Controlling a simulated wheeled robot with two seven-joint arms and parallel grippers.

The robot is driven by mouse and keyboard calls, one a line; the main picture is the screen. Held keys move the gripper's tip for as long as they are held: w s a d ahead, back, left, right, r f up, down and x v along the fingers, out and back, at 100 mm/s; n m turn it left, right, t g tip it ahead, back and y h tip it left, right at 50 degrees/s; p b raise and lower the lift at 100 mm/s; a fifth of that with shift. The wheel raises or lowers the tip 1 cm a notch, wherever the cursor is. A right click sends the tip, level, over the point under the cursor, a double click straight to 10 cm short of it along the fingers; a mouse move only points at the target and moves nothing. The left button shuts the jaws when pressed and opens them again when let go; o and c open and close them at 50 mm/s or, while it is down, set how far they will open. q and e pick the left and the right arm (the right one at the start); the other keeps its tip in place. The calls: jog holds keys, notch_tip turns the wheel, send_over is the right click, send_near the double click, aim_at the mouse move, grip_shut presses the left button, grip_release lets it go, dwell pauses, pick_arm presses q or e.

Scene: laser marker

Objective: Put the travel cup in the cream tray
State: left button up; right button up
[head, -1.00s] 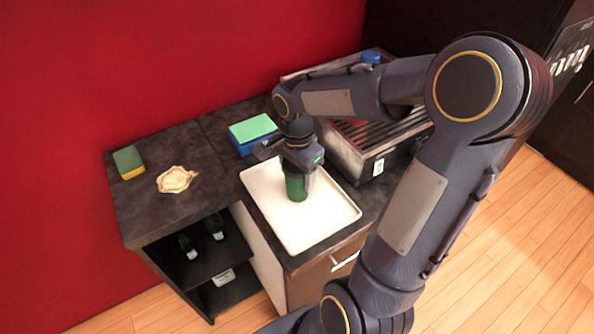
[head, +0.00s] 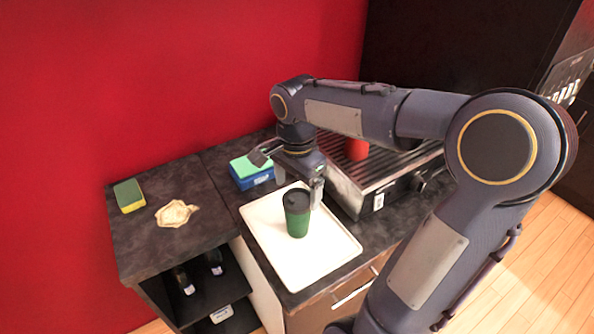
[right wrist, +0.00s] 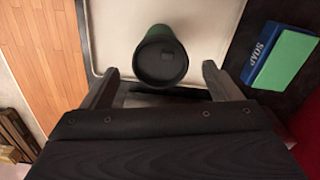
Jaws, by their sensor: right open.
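The green travel cup (head: 297,214) with a black lid stands upright on the cream tray (head: 318,262). In the right wrist view the cup (right wrist: 160,58) shows its lid from above, with the tray (right wrist: 110,22) around it. My right gripper (head: 290,171) is just behind and above the cup in the head view, open and empty. In the right wrist view its two fingers (right wrist: 157,78) are spread wide, and the cup stands beyond them, apart from both. My left gripper is in neither view.
A blue soap box with a green sponge (head: 252,173) stands behind the tray. A sponge (head: 129,196) and a cream-coloured flat item (head: 175,213) lie on the left counter.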

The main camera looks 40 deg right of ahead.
notch_tip(320, 180, up, 5)
jog(key=shift+f, duration=0.2)
jog(key=s+a+f+n+t+y, duration=0.2)
jog(key=s+a+n, duration=0.3)
jog(key=s+n, duration=0.1)
jog(key=s+a+f+n+t+y, duration=0.1)
jog(key=s+a+f+n+t, duration=0.2)
jog(key=s+a+n, duration=0.2)
jog(key=s+n, duration=0.2)
jog(key=n, duration=0.2)
jog(key=shift+s+a+f+t+y, duration=0.2)
jog(key=shift+a+f+t+y, duration=0.1)
jog(key=shift+f+y, duration=0.1)
